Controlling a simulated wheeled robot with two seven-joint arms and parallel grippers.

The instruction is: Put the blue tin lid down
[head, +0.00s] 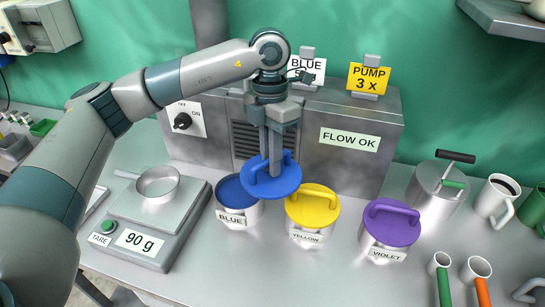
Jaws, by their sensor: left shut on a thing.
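The blue tin lid (265,184) is held in my left gripper (272,163), which is shut on its top handle. The lid hangs above and to the right of the open blue tin (237,202), hiding part of its mouth. The tin has a BLUE label and shows blue content inside. My right gripper is not in view.
The yellow tin (308,212) and the violet tin (388,228) stand to the right with lids on. A scale (148,225) reading 90 g bears a small pan (157,184) at left. A grey pump box (350,150) stands behind. Bare bench lies in front of the tins.

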